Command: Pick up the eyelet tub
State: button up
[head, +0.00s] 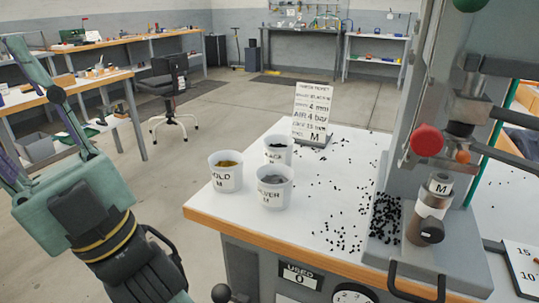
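Three white eyelet tubs stand upright and close together on the white tabletop. The gold tub (225,177), labelled GOLD M, is at left with yellowish contents. The silver tub (274,192), its label seemingly SILVER M, is nearest the front edge with grey contents. The black tub (278,152), seemingly labelled BLACK M, is behind and holds dark contents. My gripper (145,268) is at the lower left, left of the table and apart from all tubs. It points down; its fingertips are not clearly visible, so I cannot tell its opening.
A press with a red knob (427,140) stands at the right. Black eyelets (385,215) lie scattered right of the tubs. A printed card (312,112) stands behind them. A counter reading USED 0 (300,276) is on the cabinet front. Floor at left is open.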

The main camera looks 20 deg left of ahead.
aim_at(278, 153)
jog(key=u, duration=1.35)
jog(key=i+j+u, duration=0.2)
jog(key=i+u, duration=0.55)
jog(key=i, duration=1.6)
jog(key=i+j+z, duration=0.1)
jog(key=i, duration=0.6)
jog(key=i+j+z, duration=0.1)
jog(key=i, duration=0.6)
jog(key=z, duration=4.35)
jog(key=k+j, duration=0.05)
jog(key=j, duration=0.05)
